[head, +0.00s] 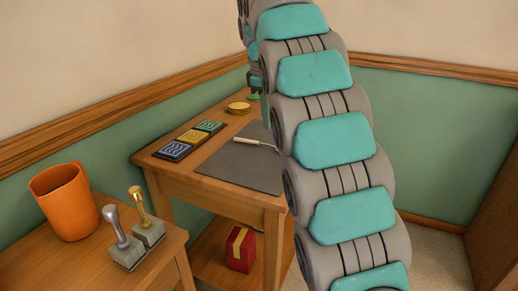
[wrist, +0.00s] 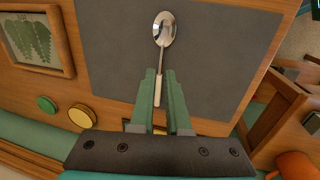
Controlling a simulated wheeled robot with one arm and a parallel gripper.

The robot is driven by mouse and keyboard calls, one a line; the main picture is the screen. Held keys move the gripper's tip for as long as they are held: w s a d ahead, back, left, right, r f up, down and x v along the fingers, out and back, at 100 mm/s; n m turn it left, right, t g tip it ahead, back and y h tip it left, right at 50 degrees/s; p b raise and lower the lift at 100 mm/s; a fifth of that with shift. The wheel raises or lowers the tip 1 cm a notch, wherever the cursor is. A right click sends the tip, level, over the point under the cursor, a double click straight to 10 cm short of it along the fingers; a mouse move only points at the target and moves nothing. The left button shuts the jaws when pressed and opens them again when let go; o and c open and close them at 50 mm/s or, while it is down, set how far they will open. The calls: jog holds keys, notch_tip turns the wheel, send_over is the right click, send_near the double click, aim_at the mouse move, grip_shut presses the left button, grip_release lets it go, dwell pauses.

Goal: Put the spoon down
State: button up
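The spoon (wrist: 165,30) lies on the dark grey mat (wrist: 112,50), with its shiny metal bowl at the top of the wrist view and its pale handle running down between my fingers. In the head view the pale handle of the spoon (head: 255,143) shows on the mat (head: 225,165); its bowl end is hidden behind my arm. My gripper (wrist: 161,75) has its two green fingers apart, with a gap around the handle in the picture. It appears above the spoon, not closed on it. In the head view the fingers are mostly hidden behind my arm.
Patterned tiles (head: 191,140) lie left of the mat. A red box (head: 240,249) sits on the lower shelf. An orange mug (head: 66,202) and metal stamps (head: 135,237) stand on the nearer table.

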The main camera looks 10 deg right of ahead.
aim_at(270, 150)
jog(key=shift+w+d+f+b, duration=0.15)
jog(key=shift+f+b, duration=0.45)
jog(key=shift+f, duration=0.4)
jog(key=shift+d+f+b, duration=0.1)
jog(key=shift+f+b, duration=0.5)
jog(key=shift+f, duration=0.35)
jog(key=shift+w+d+f, duration=0.15)
jog(key=shift+f, duration=0.7)
jog(key=shift+w+d+f, duration=0.1)
jog(key=shift+w+f, duration=0.05)
jog(key=shift+f, duration=0.65)
grip_shut()
jog(key=shift+r, duration=0.2)
